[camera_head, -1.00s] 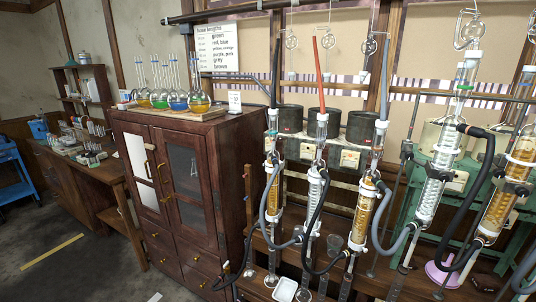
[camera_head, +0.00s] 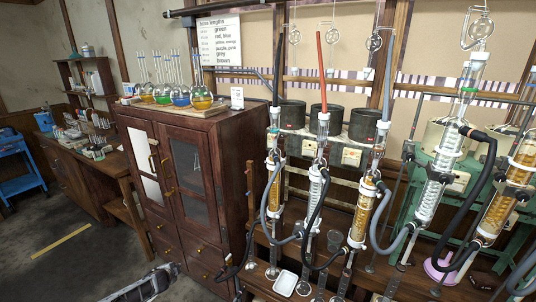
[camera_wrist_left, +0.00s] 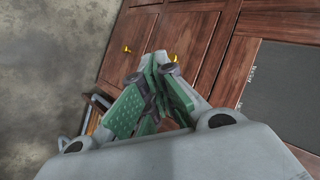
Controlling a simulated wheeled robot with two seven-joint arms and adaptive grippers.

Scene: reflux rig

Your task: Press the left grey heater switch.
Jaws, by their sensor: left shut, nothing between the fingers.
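Three dark grey cylindrical heaters stand in a row behind the glassware in the head view: left (camera_head: 291,113), middle (camera_head: 325,117) and right (camera_head: 362,125). Cream panels sit below them, one near the middle (camera_head: 308,147) and one at the right (camera_head: 351,156). Glass columns partly cover this row, and the left heater's switch cannot be made out. My left gripper (camera_head: 168,271) is low at the bottom edge, in front of the wooden cabinet and far from the heaters. In the left wrist view its green-padded fingers (camera_wrist_left: 163,72) are together and empty. My right gripper is not in view.
The dark wooden cabinet (camera_head: 224,170) stands between my left gripper and the rig, with coloured flasks (camera_head: 180,97) on top. Glass columns (camera_head: 316,185) and looped hoses (camera_head: 269,205) crowd the front of the heaters. The floor (camera_head: 85,270) at the left is mostly clear.

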